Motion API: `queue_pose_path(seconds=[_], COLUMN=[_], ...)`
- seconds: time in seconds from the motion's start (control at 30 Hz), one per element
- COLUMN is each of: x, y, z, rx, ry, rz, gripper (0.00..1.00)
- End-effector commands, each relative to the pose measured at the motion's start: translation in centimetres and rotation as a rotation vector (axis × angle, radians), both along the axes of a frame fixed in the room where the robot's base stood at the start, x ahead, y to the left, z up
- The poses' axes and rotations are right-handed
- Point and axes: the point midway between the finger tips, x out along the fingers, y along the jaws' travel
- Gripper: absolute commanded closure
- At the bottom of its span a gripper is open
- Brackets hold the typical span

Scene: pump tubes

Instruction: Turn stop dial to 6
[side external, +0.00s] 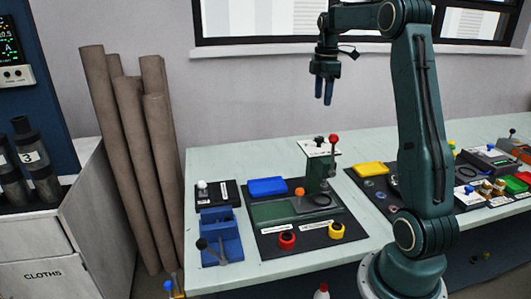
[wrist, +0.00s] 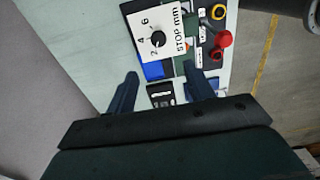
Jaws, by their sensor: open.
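The stop dial (wrist: 158,39) is a small black knob on a white plate marked 2, 4, 6 and "STOP mm" (wrist: 178,30) in the wrist view. Which number its pointer faces is too small to tell. In the side view the white plate (side external: 313,149) tops a green press (side external: 317,172), with the dark knob (side external: 319,139) on it. My gripper (side external: 324,103) is open and empty, high above the press, fingers down. In the wrist view my gripper (wrist: 161,75) has its fingers apart, and the dial lies beyond their tips.
A lever with a red ball (side external: 333,139) stands beside the plate. The space between gripper and press is clear.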

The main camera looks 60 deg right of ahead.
Motion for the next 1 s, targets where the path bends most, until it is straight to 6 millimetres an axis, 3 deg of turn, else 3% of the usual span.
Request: queue_pose_path(seconds=[0.53, 1.0], x=[-0.1, -0.1], y=[-0.5, -0.4], z=[-1.5, -8.0], rx=[0.005, 0.008], ry=[0.005, 0.006], rz=[0.009, 0.009], gripper=[0.47, 0.47])
